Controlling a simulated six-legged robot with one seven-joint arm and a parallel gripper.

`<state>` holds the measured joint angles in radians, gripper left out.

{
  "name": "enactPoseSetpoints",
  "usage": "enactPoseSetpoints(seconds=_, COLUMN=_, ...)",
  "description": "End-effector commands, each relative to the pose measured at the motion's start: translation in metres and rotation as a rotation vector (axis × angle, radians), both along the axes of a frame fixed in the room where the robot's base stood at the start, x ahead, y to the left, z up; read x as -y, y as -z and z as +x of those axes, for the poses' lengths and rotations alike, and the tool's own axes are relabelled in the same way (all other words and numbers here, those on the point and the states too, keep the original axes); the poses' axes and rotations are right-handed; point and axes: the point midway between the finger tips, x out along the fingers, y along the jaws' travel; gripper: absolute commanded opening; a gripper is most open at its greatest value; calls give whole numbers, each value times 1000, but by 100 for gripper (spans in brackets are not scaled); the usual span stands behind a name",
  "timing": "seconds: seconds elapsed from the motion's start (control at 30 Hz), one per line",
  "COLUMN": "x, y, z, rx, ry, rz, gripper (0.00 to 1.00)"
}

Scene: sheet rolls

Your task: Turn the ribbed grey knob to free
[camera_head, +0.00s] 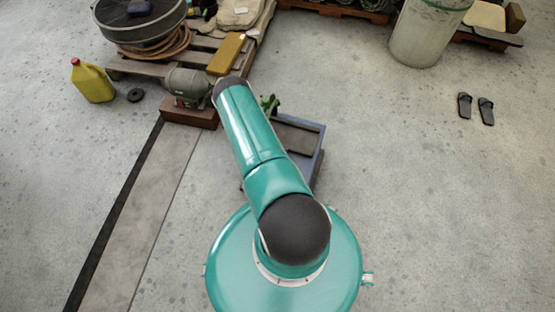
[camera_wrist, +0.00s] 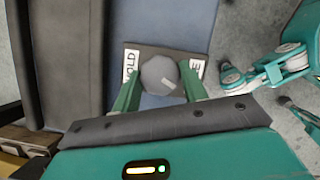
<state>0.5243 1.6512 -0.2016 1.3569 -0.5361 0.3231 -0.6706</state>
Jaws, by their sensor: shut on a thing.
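The round grey knob (camera_wrist: 158,74) sits on a dark plate (camera_wrist: 146,52) in the wrist view. A short pale mark shows on its face, right of and below the middle. A white label on the plate's left side reads as HOLD (camera_wrist: 130,64); a label on the right, partly hidden, ends in E (camera_wrist: 194,68). My gripper (camera_wrist: 159,80) has a green finger on each side of the knob and is shut on it. In the head view my gripper (camera_head: 270,104) is small, beside a blue-grey unit (camera_head: 312,150); the knob cannot be made out there.
A grey motor (camera_head: 188,86) on a brown block stands left of my arm. A bin (camera_head: 425,35) and sandals (camera_head: 476,107) are at the right.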

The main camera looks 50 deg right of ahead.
Motion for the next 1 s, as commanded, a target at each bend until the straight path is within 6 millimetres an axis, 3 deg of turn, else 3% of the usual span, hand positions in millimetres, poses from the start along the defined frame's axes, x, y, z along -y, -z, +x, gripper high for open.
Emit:
enactPoseSetpoints(seconds=0.5, x=-2, y=0, z=-1, rx=1, ry=-373, rz=0, gripper=20)
enactPoseSetpoints(seconds=1.0, x=-2, y=0, z=-1, rx=3, ry=-444, rz=-1, gripper=20)
